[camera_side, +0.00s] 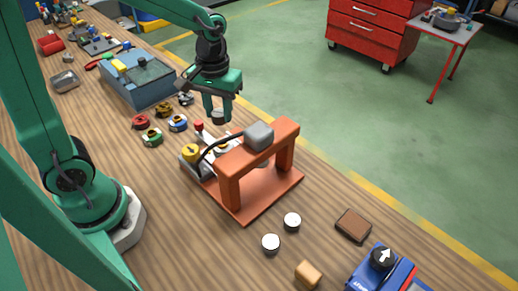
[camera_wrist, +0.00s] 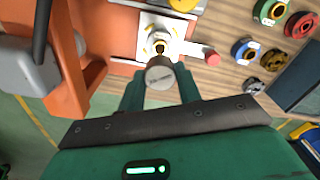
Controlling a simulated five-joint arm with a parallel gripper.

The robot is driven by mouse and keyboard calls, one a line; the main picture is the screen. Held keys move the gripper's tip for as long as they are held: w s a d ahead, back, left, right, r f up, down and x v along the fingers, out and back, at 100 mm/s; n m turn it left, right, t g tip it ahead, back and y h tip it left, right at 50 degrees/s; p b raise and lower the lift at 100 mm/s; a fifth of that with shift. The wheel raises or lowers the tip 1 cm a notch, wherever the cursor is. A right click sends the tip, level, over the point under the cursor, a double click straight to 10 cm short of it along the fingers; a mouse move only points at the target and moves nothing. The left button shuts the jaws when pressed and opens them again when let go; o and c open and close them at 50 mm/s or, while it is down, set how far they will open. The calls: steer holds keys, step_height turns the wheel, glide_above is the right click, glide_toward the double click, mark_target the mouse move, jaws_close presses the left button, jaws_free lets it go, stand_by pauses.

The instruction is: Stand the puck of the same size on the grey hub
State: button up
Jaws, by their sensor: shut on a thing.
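My gripper (camera_side: 218,117) is shut on a grey round puck (camera_wrist: 160,73), held between the fingertips in the wrist view. It hangs above the bench, just behind the orange press frame in the side view. In the wrist view a pale square plate (camera_wrist: 147,47) with a round hub (camera_wrist: 160,46) lies just beyond the puck; the hub's middle looks yellow and dark, and the puck partly covers the view of it. Two more pucks with white tops, one (camera_side: 270,243) and another (camera_side: 292,221), stand on the bench in front of the press.
The orange press frame (camera_side: 231,188) with a grey head stands close to my gripper. A red button (camera_side: 199,126) and a yellow knob (camera_side: 191,152) are beside it. Several coloured rings, including a blue one (camera_side: 178,123), lie to the left. A blue toolbox (camera_side: 150,91) stands behind them.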

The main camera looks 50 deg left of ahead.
mark_target(222, 143)
steer(key=shift+f, duration=3.1)
steer(key=shift+f, duration=0.45)
stand_by(0.4)
steer(key=o, duration=1.6)
steer(key=shift+c, duration=0.2)
steer(key=shift+r, duration=0.25)
steer(key=shift+r, duration=3.2)
steer(key=shift+r, duration=0.1)
